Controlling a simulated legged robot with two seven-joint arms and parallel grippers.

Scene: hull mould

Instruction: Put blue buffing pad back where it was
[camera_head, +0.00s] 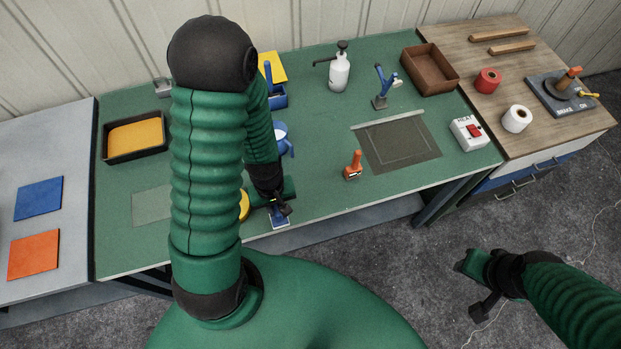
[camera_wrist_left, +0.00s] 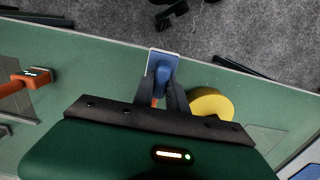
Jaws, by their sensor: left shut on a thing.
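My left gripper (camera_head: 281,207) is over the front edge of the green bench, its fingers shut on a small blue thing (camera_head: 279,220) with a pale rim. It looks like the blue buffing pad. In the left wrist view the same blue piece (camera_wrist_left: 161,66) sits between the fingertips (camera_wrist_left: 162,90), which hide part of it. I cannot tell whether it touches the bench. A flat blue square (camera_head: 39,199) and an orange square (camera_head: 33,255) lie on the grey table at the left.
A round yellow thing (camera_wrist_left: 211,103) is beside the left gripper. An orange-handled tool (camera_head: 353,165) stands to its right. A black tray with a yellow lining (camera_head: 107,147) is at the left of the bench, and a pale rectangle (camera_head: 151,206) marks clear bench before it.

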